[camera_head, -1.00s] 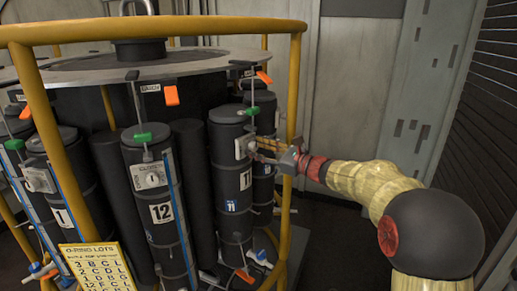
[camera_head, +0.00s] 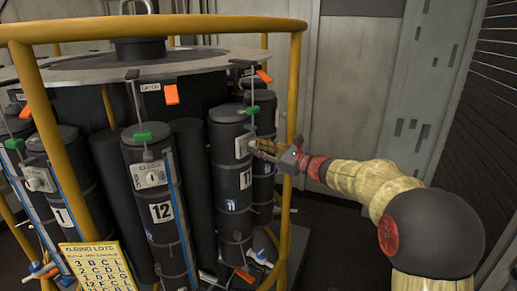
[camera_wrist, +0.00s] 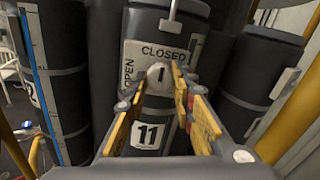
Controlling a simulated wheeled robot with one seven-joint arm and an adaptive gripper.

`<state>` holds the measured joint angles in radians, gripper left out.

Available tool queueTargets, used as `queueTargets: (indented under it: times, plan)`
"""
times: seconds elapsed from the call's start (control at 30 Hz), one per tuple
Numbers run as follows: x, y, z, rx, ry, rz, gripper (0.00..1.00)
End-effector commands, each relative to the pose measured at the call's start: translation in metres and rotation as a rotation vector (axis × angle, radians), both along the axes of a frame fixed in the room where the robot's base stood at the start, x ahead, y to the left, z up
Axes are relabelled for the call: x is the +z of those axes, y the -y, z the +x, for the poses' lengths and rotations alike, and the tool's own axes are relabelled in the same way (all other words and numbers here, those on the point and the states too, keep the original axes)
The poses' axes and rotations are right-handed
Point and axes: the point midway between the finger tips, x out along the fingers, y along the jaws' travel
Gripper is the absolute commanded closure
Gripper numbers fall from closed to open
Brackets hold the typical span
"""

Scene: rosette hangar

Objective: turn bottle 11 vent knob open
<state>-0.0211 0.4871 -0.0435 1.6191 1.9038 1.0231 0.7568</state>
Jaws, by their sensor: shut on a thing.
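Bottle 11 (camera_head: 229,170) is a dark upright cylinder right of bottle 12 in the head view. Its number label (camera_wrist: 147,136) shows in the wrist view. Above the label is a pale vent plate (camera_wrist: 138,55) with CLOSED along the top and OPEN up the left side. The round pale vent knob (camera_wrist: 158,73) sits on the plate, and its dark mark looks near upright, toward CLOSED. My gripper (camera_wrist: 157,84) has its yellow fingers on both sides of the knob, shut on it. In the head view, my gripper (camera_head: 256,147) reaches the plate from the right; the knob is hard to see there.
Bottle 12 (camera_head: 152,185) stands to the left, with more dark bottles around the rosette. A yellow guard rail (camera_head: 292,90) rises close to my gripper. A yellow O-ring lots sign (camera_head: 98,266) is at the lower left. Open floor lies at right.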

Motion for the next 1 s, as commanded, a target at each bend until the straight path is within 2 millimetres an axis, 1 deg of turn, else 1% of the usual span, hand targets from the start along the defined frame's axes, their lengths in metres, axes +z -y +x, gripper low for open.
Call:
queueTargets:
  times: [0.17,0.37,0.63,1.0]
  plan:
    - [-0.0021,0.0,0.0002,0.0,0.033,-0.022,1.0]
    - [-0.0047,0.0001,0.0005,0.0,0.122,-0.083,1.0]
    - [-0.0076,0.0002,0.0006,0.0,0.312,-0.216,1.0]
    - [-0.0061,0.0003,0.0008,0.001,0.6,-0.418,1.0]
